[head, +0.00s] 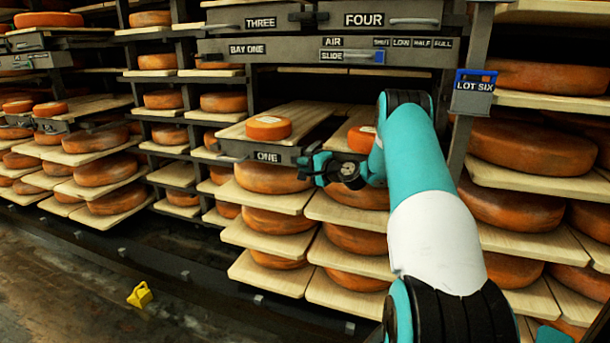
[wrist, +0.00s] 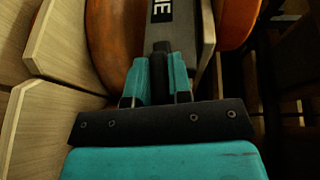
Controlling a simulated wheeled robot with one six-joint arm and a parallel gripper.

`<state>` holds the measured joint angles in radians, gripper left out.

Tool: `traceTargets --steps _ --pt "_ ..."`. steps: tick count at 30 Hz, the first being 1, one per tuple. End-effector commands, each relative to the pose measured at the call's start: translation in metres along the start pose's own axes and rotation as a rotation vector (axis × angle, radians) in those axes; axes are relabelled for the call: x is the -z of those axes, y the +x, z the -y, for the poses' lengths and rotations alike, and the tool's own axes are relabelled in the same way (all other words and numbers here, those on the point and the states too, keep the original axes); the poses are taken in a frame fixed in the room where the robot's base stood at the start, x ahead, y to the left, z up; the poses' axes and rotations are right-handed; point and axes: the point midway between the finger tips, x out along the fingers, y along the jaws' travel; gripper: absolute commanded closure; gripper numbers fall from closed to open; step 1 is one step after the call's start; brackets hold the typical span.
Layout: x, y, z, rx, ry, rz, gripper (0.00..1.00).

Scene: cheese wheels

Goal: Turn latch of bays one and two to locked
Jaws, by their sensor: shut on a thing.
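The bay one drawer front (head: 237,149) is a grey panel with a black ONE label; its board is pulled out and carries a small orange cheese (head: 268,128). My gripper (head: 305,169) is at the right end of this front. In the wrist view its two teal fingers (wrist: 160,78) are closed on a narrow dark piece, the bay one latch (wrist: 161,48), beside the label. Most of the latch is hidden between the fingers, so I cannot tell its setting. Bay two's front and latch are hidden behind my arm.
Above are drawers THREE (head: 261,23) and FOUR (head: 364,20), and an air slide panel (head: 330,55). A blue-framed LOT SIX tag (head: 474,84) hangs on the right post. Cheese wheels on boards fill the racks. A yellow object (head: 140,295) lies on the floor at left.

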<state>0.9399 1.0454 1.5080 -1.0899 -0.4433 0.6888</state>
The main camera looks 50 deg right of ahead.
Motion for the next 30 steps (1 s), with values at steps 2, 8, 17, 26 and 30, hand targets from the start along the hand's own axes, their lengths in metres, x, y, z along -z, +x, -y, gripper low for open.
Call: traceTargets --steps 2,8,17,26,30 --pt "-0.0005 0.0008 -0.0058 0.034 0.014 0.001 1.0" --pt "-0.0006 0.0007 -0.0039 0.096 0.04 0.001 1.0" --pt "-0.0005 0.0002 -0.0015 0.124 0.052 0.001 1.0" --pt "-0.0005 0.0001 -0.0013 0.124 0.054 0.001 0.76" --pt "-0.0003 0.0 -0.0012 0.123 0.053 0.001 0.55"
